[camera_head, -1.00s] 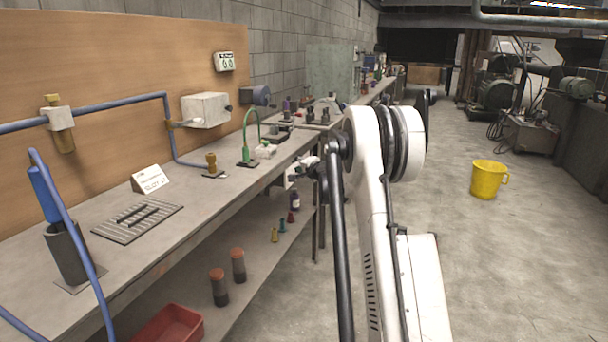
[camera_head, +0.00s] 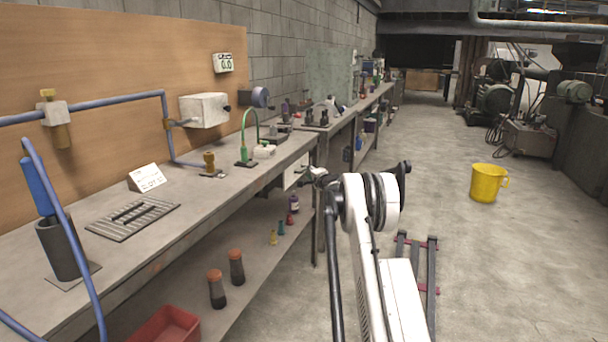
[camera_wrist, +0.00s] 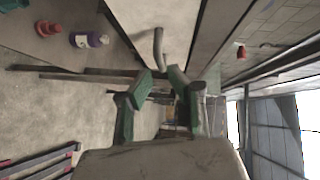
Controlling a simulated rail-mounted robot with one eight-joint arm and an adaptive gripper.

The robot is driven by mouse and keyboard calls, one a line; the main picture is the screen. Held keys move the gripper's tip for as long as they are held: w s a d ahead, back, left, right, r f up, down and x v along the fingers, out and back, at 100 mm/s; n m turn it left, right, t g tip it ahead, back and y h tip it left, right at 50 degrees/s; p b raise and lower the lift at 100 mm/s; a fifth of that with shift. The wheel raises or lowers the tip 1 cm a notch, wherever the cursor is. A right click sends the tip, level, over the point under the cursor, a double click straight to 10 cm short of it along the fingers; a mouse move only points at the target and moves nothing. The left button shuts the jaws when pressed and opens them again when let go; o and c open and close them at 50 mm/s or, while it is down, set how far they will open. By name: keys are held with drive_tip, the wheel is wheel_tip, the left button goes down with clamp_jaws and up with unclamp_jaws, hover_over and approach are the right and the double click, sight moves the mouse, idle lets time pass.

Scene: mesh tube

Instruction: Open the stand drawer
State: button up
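The stand drawer (camera_head: 293,177) is a pale box under the bench top, around the middle of the head view. In the wrist view its grey curved handle (camera_wrist: 158,45) stands out from the pale panel at the top centre. My gripper (camera_wrist: 160,75) shows two green-padded fingers, spread apart, with the end of the handle near the gap between their tips. I cannot tell whether they touch it. In the head view my gripper (camera_head: 319,173) is small and close to the drawer front, partly hidden by my arm.
The bench top (camera_head: 195,190) runs along the left above a lower shelf with bottles, including a purple-and-white one (camera_wrist: 88,40), and a red tray (camera_head: 170,326). Bench legs stand near my gripper. A yellow bucket (camera_head: 486,183) stands on the open floor at right.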

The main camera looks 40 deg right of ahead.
drive_tip(key=shift+b+x, duration=0.6)
drive_tip(key=shift+x, duration=2.3)
clamp_jaws()
